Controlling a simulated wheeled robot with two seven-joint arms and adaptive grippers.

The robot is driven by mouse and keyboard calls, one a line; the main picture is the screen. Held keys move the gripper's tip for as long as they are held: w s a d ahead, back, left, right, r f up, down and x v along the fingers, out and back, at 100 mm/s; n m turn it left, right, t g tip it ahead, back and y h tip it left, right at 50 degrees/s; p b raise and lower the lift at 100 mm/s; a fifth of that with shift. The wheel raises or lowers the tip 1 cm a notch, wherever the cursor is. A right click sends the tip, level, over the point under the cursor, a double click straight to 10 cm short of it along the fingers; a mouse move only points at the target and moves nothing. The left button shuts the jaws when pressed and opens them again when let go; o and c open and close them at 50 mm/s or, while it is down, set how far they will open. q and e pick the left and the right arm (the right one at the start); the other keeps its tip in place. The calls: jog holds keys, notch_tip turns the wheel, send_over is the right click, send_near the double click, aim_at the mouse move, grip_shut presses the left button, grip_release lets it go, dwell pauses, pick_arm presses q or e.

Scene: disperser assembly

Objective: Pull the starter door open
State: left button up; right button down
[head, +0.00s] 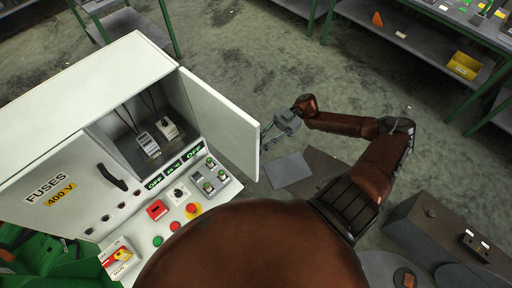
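The white electrical cabinet (85,95) stands at the left. Its right-hand compartment is uncovered, and the white starter door (220,122) stands swung out to the right on its hinge side. My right gripper (267,138) is just beyond the door's free edge, with its fingers apart and pointing at the door. Nothing shows between the fingers. I cannot tell whether a finger touches the door. My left gripper is not in view.
Inside the compartment are small white devices (148,144). Below it is a panel with green displays, a red button (157,210) and other controls. The fuses door (55,190) is shut. Shelving with a yellow bin (464,66) stands at the upper right. Floor behind the door is clear.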

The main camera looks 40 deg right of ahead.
jog(key=shift+f, duration=0.15)
jog(key=c, duration=1.9)
grip_release()
jog(key=d, duration=1.2)
jog(key=shift+w, duration=0.3)
